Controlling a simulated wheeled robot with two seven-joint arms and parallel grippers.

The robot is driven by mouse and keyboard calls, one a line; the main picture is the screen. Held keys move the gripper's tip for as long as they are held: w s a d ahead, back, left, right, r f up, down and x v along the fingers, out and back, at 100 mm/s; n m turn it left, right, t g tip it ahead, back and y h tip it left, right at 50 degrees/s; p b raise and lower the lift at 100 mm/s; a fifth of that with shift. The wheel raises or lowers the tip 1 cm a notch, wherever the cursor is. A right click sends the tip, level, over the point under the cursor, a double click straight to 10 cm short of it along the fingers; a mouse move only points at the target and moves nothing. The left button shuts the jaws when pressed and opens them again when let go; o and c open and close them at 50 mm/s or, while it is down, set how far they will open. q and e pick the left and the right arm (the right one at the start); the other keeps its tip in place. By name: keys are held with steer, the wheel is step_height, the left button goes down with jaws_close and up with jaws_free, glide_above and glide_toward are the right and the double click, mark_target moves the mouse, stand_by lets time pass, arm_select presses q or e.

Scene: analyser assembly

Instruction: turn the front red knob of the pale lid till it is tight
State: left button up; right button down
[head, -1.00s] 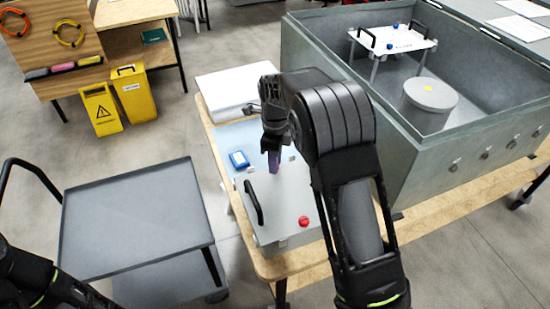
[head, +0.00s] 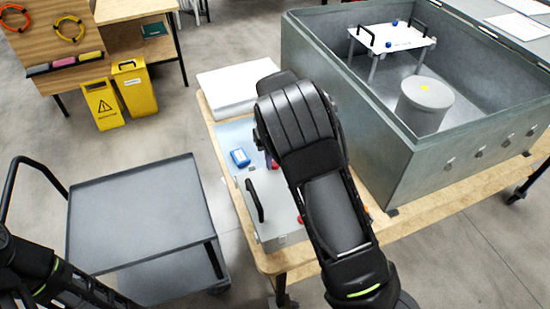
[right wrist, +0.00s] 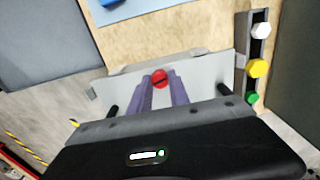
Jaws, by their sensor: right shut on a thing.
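The pale lid (head: 272,228) lies on the wooden table, with a black handle on its left. In the right wrist view, a red knob (right wrist: 160,78) stands on the lid between the purple fingertips of my right gripper (right wrist: 161,86), which is shut on it. In the head view my right arm hides most of this gripper. A sliver of a red knob (head: 300,219) shows beside the arm near the lid's front edge, and a small red spot shows near its far end. I cannot tell for certain which knob is held. My left gripper is out of view.
A blue-and-white item (head: 239,158) lies just beyond the lid. A large grey crate (head: 405,185) stands close on the right. In the wrist view, a rack with white, yellow and green pieces (right wrist: 257,68) is right of the lid. A grey cart (head: 140,220) stands left.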

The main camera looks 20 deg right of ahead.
steer(key=shift+w+r+m, duration=0.15)
steer(key=shift+m, duration=0.45)
steer(key=shift+w+r+m, duration=0.1)
steer(key=shift+m, duration=0.5)
steer(key=c, duration=1.5)
jaws_free()
steer(key=o, duration=0.3)
steer(key=shift+s+f, duration=0.15)
steer(key=shift+s, duration=0.05)
step_height(320, 180, up, 8)
steer(key=shift+f+b, duration=0.1)
steer(key=shift+b, duration=0.55)
